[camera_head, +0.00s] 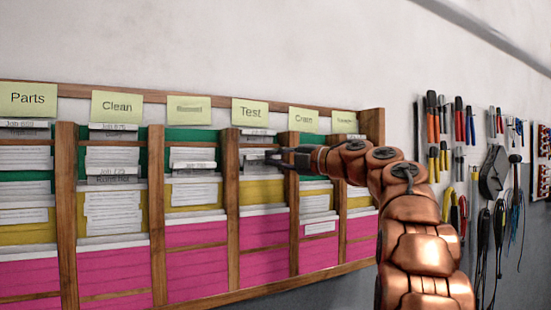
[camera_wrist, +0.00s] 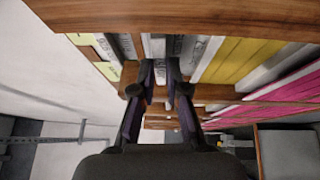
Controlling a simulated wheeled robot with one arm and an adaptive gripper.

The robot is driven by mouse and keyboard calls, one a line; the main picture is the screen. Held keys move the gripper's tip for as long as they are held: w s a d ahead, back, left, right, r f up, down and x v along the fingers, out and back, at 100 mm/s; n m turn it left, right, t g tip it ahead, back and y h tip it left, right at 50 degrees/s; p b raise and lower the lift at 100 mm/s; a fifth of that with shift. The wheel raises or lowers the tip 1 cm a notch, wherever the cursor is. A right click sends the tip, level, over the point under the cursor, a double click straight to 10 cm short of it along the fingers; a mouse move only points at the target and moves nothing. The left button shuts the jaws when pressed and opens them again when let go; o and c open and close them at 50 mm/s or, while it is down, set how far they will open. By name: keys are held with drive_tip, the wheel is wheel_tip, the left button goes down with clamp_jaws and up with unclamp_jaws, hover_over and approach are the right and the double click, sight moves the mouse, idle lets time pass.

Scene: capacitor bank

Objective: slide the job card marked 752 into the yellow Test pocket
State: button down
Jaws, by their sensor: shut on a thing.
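My gripper (camera_head: 276,158) reaches from the right to the front of the column under the Test label (camera_head: 250,111). It is shut on a white and grey card (camera_head: 257,158), whose number I cannot read; the fingers hide part of it. In the wrist view my gripper (camera_wrist: 160,75) points at the card edges, with the grey strip of a card (camera_wrist: 159,48) just past the fingertips. The yellow Test pocket (camera_head: 262,192) lies just below the gripper in the head view, above the pink pocket (camera_head: 264,233). Whether the held card touches the pocket, I cannot tell.
Wooden dividers (camera_head: 232,200) stand on both sides of the column, close to the gripper. Neighbouring columns hold several cards and coloured pockets. A tool wall (camera_head: 470,150) hangs at the right. The wall above the rack is clear.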

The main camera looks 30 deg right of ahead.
drive_tip(key=shift+f+b, duration=0.45)
drive_tip(key=shift+f, duration=0.25)
drive_tip(key=c, duration=1.1)
unclamp_jaws()
drive_tip(key=shift+s, duration=0.15)
drive_tip(key=v, duration=1.1)
drive_tip(key=shift+s+d, duration=0.25)
drive_tip(key=shift+s, duration=0.1)
